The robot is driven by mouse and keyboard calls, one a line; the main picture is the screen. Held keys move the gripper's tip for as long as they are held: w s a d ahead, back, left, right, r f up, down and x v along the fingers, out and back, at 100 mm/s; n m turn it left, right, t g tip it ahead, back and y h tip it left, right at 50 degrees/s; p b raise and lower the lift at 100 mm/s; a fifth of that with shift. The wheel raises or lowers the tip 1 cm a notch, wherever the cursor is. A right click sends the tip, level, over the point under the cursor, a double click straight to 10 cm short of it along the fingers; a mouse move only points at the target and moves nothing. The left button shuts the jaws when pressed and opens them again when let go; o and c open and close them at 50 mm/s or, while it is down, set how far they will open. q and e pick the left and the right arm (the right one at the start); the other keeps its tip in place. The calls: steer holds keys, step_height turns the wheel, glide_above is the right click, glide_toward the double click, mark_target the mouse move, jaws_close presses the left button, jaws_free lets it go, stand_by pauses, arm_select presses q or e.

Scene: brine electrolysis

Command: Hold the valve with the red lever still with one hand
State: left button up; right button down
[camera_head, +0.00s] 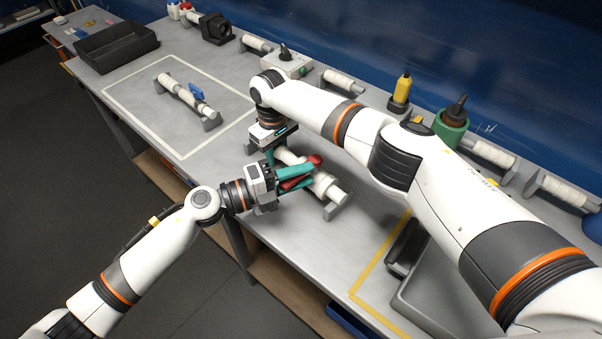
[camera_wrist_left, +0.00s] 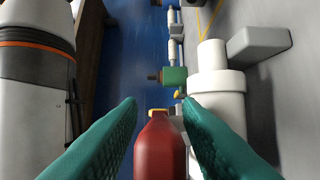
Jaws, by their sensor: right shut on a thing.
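The valve with the red lever is a white pipe piece (camera_head: 326,186) on grey end supports, lying on the grey bench. Its red lever (camera_head: 315,160) also shows in the left wrist view (camera_wrist_left: 160,145). My left gripper (camera_head: 313,176) has teal fingers on either side of the red lever, open around it. In the left wrist view the lever lies between the two fingertips (camera_wrist_left: 162,105). My right gripper (camera_head: 274,155) reaches down from above and is shut on the valve's white pipe at its far end. Its fingertips are partly hidden.
A valve with a blue lever (camera_head: 196,92) lies inside a white outline on the bench. A black tray (camera_head: 117,47) stands at the far left. White pipe pieces, a yellow bottle (camera_head: 402,88) and a green holder (camera_head: 451,128) line the blue wall. A grey tray (camera_head: 425,300) is at the front right.

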arm_select(q)
steer(key=shift+w+d, duration=0.1)
steer(key=shift+d, duration=0.15)
jaws_close()
